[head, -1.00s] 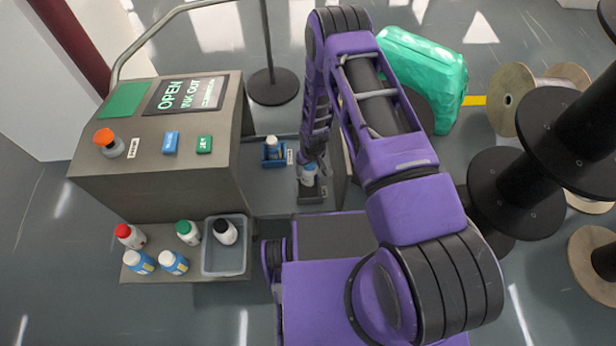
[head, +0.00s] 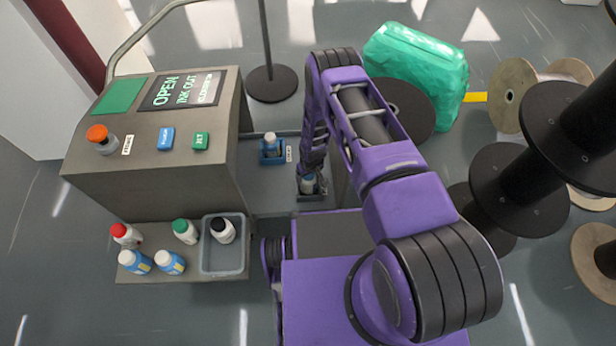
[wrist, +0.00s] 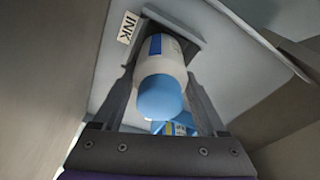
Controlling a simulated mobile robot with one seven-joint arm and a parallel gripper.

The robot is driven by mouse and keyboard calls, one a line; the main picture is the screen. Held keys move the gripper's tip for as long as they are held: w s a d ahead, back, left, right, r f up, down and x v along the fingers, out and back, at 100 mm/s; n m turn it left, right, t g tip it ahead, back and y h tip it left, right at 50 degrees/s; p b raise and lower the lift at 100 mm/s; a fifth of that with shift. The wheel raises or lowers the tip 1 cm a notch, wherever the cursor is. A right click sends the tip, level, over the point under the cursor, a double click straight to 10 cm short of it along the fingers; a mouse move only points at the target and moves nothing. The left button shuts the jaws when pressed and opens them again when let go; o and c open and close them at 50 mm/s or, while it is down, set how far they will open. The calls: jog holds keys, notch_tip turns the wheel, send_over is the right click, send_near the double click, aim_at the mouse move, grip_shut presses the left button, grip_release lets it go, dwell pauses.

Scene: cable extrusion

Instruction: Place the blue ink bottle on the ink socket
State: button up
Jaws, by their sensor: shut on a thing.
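The blue ink bottle (wrist: 160,75) has a white body, a blue label and a blue cap. My gripper (wrist: 165,105) is shut on it, with one dark finger on each side. In the head view my gripper (head: 311,172) points down and partly hides the bottle (head: 308,184). The bottle stands at the dark ink socket (head: 312,195), and its base meets the dark socket opening (wrist: 185,28) beside the INK label. I cannot tell whether it is fully seated.
The grey machine (head: 150,195) rises further left. Several bottles and a grey tray (head: 224,270) are on a low shelf. Cable spools (head: 520,185) and a green wrapped bundle (head: 418,70) stand to the right.

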jog(key=o, duration=1.5)
jog(key=shift+f, duration=0.1)
jog(key=shift+o, duration=0.2)
jog(key=r+p, duration=0.1)
jog(key=r, duration=0.3)
jog(key=s+r, duration=0.1)
jog(key=r, duration=0.3)
jog(key=r+p, duration=0.1)
jog(key=r, duration=0.3)
jog(key=shift+s+d+r+p, duration=0.1)
jog(key=shift+s+d+p, duration=0.2)
jog(key=shift+s+d, duration=0.05)
